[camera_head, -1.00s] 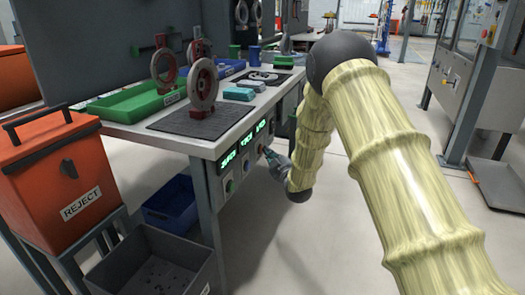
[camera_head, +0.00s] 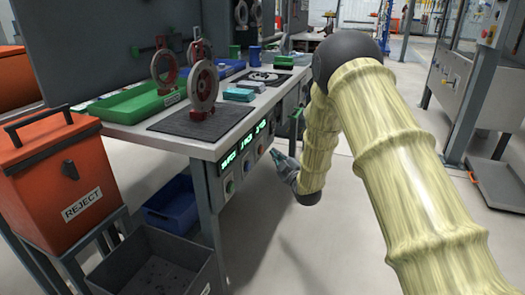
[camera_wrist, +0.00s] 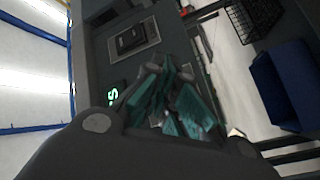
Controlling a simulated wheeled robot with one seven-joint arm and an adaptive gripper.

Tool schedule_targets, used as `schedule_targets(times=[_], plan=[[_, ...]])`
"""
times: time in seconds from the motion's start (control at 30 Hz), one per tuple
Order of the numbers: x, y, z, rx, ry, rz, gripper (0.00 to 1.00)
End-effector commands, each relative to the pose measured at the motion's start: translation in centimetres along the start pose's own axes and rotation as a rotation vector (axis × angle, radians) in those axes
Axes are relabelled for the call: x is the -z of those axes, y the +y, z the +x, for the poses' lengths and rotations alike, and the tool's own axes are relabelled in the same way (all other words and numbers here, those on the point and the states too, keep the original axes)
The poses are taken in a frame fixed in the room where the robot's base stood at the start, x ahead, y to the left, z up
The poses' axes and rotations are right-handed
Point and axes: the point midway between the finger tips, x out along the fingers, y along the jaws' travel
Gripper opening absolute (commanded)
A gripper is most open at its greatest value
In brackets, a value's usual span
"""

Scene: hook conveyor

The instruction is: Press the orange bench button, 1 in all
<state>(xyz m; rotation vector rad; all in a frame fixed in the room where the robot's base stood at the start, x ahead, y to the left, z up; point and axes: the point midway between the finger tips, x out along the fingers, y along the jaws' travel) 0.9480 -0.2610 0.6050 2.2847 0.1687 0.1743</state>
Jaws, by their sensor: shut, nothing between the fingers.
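The grey workbench (camera_head: 205,150) has a front panel with green lit displays (camera_head: 244,147) and a row of small buttons below them. A green button (camera_head: 229,187) and a blue button (camera_head: 247,167) show, and a small reddish-orange button (camera_head: 260,149) sits farther along; its exact colour is hard to tell. My gripper (camera_head: 275,155) is shut and empty, just off the panel near that far button, with a small gap. In the wrist view, my teal fingertips (camera_wrist: 168,95) are together before the dark panel. The orange button cannot be made out there.
A green tray (camera_head: 135,103), ring parts on stands (camera_head: 203,88) and a black mat (camera_head: 205,122) are on the bench top. An orange reject bin (camera_head: 60,180), a blue crate (camera_head: 172,207) and a grey crate (camera_head: 150,265) stand at left.

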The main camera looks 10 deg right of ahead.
Motion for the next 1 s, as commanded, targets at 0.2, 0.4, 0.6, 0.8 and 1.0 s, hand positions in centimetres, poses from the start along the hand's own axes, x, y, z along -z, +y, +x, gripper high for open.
schedule_targets(times=[0.2,0.4,0.6,0.8,1.0], plan=[[-0.9,1.0,-1.2,-0.001,-0.002,0.001,0.0],[-1.6,1.6,-2.2,0.0,-0.001,0.0,0.0],[-1.7,1.7,-2.4,-0.001,0.0,0.0,0.0],[-1.7,1.7,-2.4,-0.001,0.0,0.0,0.0],[-1.7,1.7,-2.4,-0.001,0.0,0.0,0.0]])
